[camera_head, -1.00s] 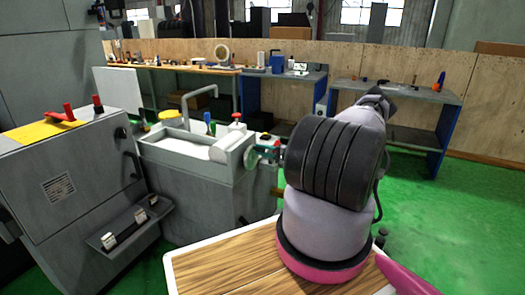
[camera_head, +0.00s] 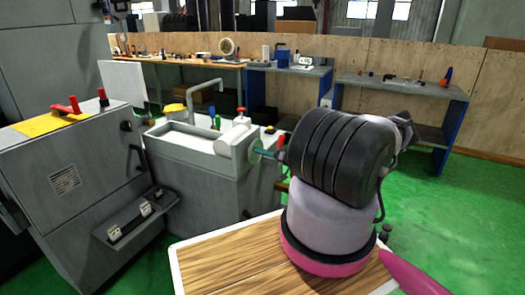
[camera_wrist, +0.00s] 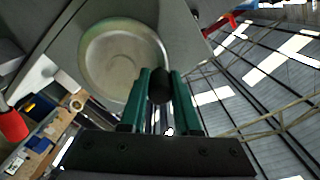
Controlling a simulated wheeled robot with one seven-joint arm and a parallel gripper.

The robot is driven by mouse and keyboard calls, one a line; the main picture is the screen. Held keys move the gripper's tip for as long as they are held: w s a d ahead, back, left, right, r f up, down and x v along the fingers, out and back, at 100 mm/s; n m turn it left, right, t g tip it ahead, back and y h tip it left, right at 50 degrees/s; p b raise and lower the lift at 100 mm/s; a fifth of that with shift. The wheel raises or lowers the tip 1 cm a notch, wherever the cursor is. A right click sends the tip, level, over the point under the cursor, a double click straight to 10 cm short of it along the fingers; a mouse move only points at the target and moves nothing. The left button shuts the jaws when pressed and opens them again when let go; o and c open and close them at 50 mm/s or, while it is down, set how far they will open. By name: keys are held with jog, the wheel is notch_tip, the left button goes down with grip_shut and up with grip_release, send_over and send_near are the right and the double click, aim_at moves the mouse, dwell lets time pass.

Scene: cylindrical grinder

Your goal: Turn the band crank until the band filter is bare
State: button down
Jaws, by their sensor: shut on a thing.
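The band filter is a grey tank (camera_head: 225,172) with a pale, whitish bed (camera_head: 178,141) in its open top, left of my arm. The crank is a round grey disc on the tank's right end; it fills the upper left of the wrist view (camera_wrist: 112,58). Its black knob (camera_wrist: 160,84) sits between my two green fingers. My gripper (camera_wrist: 160,92) is shut on this knob. In the head view my gripper (camera_head: 270,153) shows as a small green piece beside the disc, partly hidden by my arm. Fine detail of the bed surface is too small to tell.
A grey machine cabinet (camera_head: 70,190) with red knobs stands at the left. A bent pipe (camera_head: 218,98) rises over the tank. Workbenches (camera_head: 402,88) line the wooden wall behind. Green floor (camera_head: 450,220) is open at the right.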

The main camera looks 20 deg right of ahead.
aim_at(253, 160)
jog(key=n, duration=0.2)
jog(key=f+n, duration=0.2)
jog(key=n, duration=0.1)
jog(key=shift+s+a+f+n, duration=0.25)
jog(key=shift+s+a+n, duration=0.05)
jog(key=shift+s+a, duration=0.05)
jog(key=shift+f+n, duration=0.55)
jog(key=shift+n, duration=0.65)
jog(key=shift+f+n, duration=0.55)
jog(key=shift+n, duration=0.65)
jog(key=c, duration=0.6)
grip_release()
jog(key=v, duration=1)
jog(key=shift+s+d, duration=0.25)
jog(key=shift+d, duration=0.05)
